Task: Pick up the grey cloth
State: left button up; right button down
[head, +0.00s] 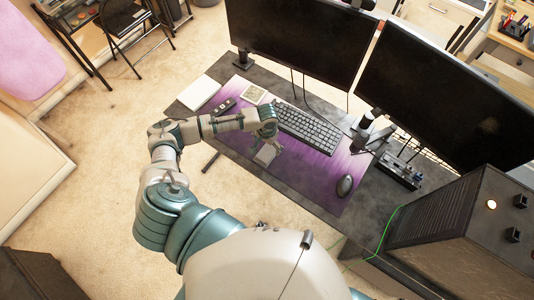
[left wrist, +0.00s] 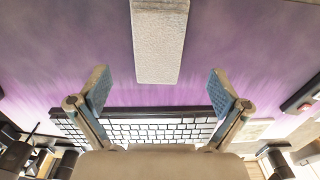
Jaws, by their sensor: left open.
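The grey cloth (head: 266,155) lies on the purple desk mat (head: 312,182), partly hidden under my left gripper (head: 274,143) in the head view. In the left wrist view the cloth (left wrist: 160,38) is a pale, textured, folded strip at the top middle. My left gripper (left wrist: 158,84) is open, with its two fingers spread apart to either side of the cloth's near end. Nothing is between the fingers in its grip. My right gripper is not in view.
A black keyboard (head: 307,127) lies right beside my left gripper. A mouse (head: 344,186) sits on the mat's right part. Two monitors (head: 297,40) (head: 447,98) stand along the back. A white notebook (head: 199,92) lies at the desk's left; a dark tower (head: 455,225) stands at the right.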

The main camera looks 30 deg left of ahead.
aim_at(267, 152)
pick_arm(q)
jog(key=f, duration=0.5)
jog(key=shift+s+f, duration=0.2)
jog(key=shift+f, duration=0.05)
jog(key=c, duration=1.2)
jog(key=shift+r, duration=0.1)
jog(key=shift+r, duration=0.45)
jog(key=r, duration=0.2)
jog(key=shift+s+d+r, duration=0.3)
jog(key=shift+s, duration=0.1)
jog(key=s+d, duration=0.2)
jog(key=s, duration=0.2)
jog(key=s+d+r, duration=0.1)
jog(key=s+d, duration=0.2)
jog(key=s, duration=0.1)
jog(key=s+d, duration=0.2)
jog(key=s, duration=0.3)
jog(key=shift+d+r+p, duration=0.2)
jog(key=shift+d+p, duration=0.2)
